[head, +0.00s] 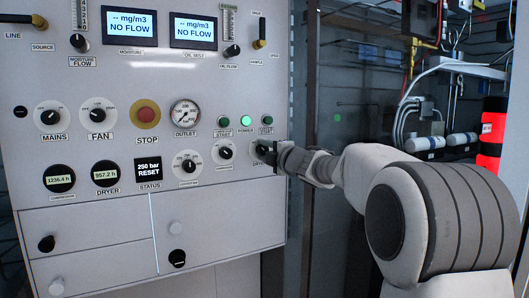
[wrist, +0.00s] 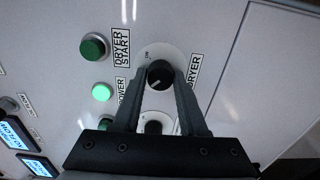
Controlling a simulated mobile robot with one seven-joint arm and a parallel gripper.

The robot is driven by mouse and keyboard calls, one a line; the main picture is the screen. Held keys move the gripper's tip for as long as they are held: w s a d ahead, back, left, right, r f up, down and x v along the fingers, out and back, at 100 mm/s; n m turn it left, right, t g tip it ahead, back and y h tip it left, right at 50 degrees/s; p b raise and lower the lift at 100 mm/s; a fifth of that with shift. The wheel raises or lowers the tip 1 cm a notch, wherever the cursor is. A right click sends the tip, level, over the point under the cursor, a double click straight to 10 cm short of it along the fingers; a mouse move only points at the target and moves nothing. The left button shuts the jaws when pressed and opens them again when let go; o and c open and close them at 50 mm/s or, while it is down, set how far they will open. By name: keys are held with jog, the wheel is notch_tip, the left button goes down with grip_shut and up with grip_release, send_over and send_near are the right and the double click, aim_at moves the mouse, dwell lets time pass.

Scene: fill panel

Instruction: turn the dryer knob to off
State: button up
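The dryer knob (wrist: 160,75) is a round black knob with a white pointer line, on a white dial plate beside the "DRYER" label. In the wrist view its pointer line slants toward the lower left. My gripper (wrist: 161,72) has one finger on each side of the knob, with the fingertips at knob level. The fingers look open around it; I cannot tell whether they touch it. In the head view my gripper (head: 272,151) is at the right edge of the panel and hides most of the knob.
The panel (head: 110,215) carries a compressor knob (head: 225,152) close by on the left. A lit green power light (head: 246,120) and the dryer start button (head: 267,120) are just above. A red stop button (head: 146,114) is further left. A dark glass cabinet lies right of the panel.

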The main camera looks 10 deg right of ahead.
jog(key=o, duration=0.3)
jog(key=shift+o, duration=0.2)
jog(key=v, duration=1.7)
jog(key=shift+s, duration=0.2)
jog(key=shift+r, duration=0.1)
